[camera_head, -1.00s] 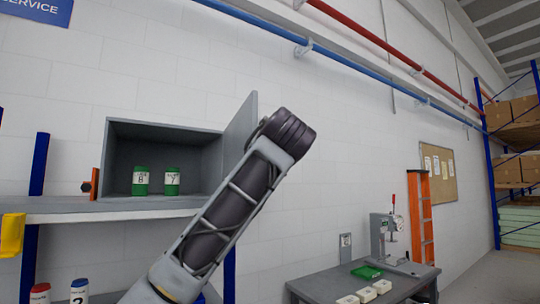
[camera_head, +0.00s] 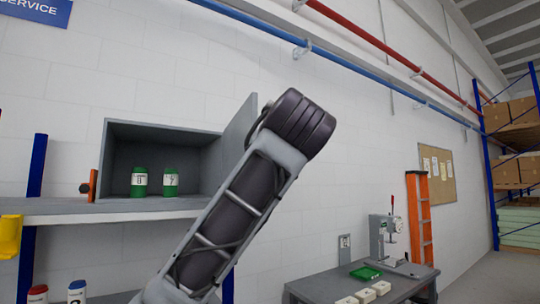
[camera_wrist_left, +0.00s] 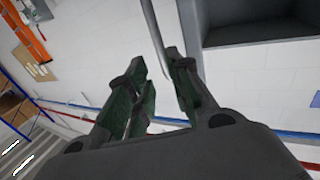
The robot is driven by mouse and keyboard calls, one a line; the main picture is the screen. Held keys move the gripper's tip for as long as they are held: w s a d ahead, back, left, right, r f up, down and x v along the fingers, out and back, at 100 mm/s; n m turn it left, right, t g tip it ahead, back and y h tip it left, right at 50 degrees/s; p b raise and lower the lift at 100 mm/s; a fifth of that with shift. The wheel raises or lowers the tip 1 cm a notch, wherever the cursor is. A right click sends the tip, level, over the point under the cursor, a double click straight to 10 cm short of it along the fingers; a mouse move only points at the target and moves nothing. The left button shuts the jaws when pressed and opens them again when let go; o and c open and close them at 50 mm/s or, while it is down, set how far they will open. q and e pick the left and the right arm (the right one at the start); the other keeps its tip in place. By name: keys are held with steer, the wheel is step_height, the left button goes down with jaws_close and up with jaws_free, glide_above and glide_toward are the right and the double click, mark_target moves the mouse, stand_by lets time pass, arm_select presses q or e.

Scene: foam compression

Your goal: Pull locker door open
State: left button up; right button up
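The grey locker (camera_head: 112,160) stands on a shelf at the left of the head view, its front open. Its door (camera_head: 238,125) is swung out at the locker's right side, partly hidden behind my arm. In the left wrist view the locker (camera_wrist_left: 255,37) is at upper right, and a thin grey strip that looks like the door's edge (camera_wrist_left: 151,25) runs down between the fingers. My left gripper (camera_wrist_left: 157,68) has its fingers apart, with a narrow gap; I cannot tell whether either touches the strip. The head view does not show its fingers. My right gripper is not in view.
Two green containers (camera_head: 139,182) stand inside the locker. The shelf (camera_head: 75,212) carries it, with a yellow bin (camera_head: 10,236) at far left. A grey table (camera_head: 325,286) with a press (camera_head: 384,240) and an orange ladder (camera_head: 424,220) are to the right.

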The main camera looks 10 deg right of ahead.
arm_select(q)
steer(key=s, duration=0.4)
steer(key=shift+s, duration=0.2)
stand_by(0.6)
